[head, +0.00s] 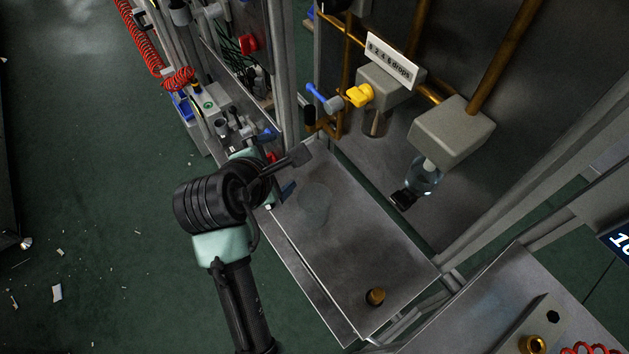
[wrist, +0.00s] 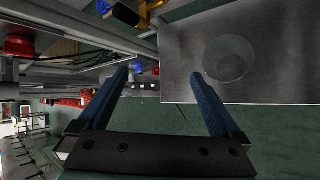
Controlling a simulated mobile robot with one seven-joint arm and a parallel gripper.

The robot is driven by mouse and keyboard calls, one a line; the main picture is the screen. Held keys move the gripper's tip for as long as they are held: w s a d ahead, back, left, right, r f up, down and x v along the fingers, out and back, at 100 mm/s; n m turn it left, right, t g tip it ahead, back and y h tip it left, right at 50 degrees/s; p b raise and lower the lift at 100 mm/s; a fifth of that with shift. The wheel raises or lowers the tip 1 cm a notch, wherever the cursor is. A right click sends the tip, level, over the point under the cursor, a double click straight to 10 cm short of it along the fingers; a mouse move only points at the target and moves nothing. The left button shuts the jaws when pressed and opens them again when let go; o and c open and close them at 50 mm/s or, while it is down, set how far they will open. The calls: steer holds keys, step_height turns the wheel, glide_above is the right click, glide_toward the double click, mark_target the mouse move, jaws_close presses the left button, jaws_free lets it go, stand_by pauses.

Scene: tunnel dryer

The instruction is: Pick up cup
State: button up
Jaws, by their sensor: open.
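A clear, see-through cup (head: 314,203) stands on the metal shelf (head: 345,240), its outline faint against the grey. In the wrist view the cup (wrist: 229,58) is at the upper right, to the right of the right finger and beyond its tip. My gripper (head: 292,173) is open and empty at the shelf's left edge, just left of the cup in the head view. In the wrist view my gripper (wrist: 160,75) has its two blue fingers wide apart, with nothing between them.
A brown knob-like piece (head: 375,297) is at the shelf's near end. A yellow-and-blue valve (head: 358,95), copper pipes and a glass bottle (head: 424,177) under a grey block are behind the shelf. A metal post (head: 281,70) stands left. The shelf's middle is clear.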

steer(key=s+d+r+n+g+h+p, duration=0.1)
steer(key=s+d+n+g+h+p, duration=0.1)
steer(key=s+n+g+p, duration=0.45)
steer(key=t+p, duration=0.3)
glide_toward(323, 207)
steer(key=shift+m+g, duration=0.25)
steer(key=shift+m, duration=0.1)
steer(key=x, duration=0.5)
steer(key=shift+w+r, duration=0.1)
steer(key=shift+w, duration=0.15)
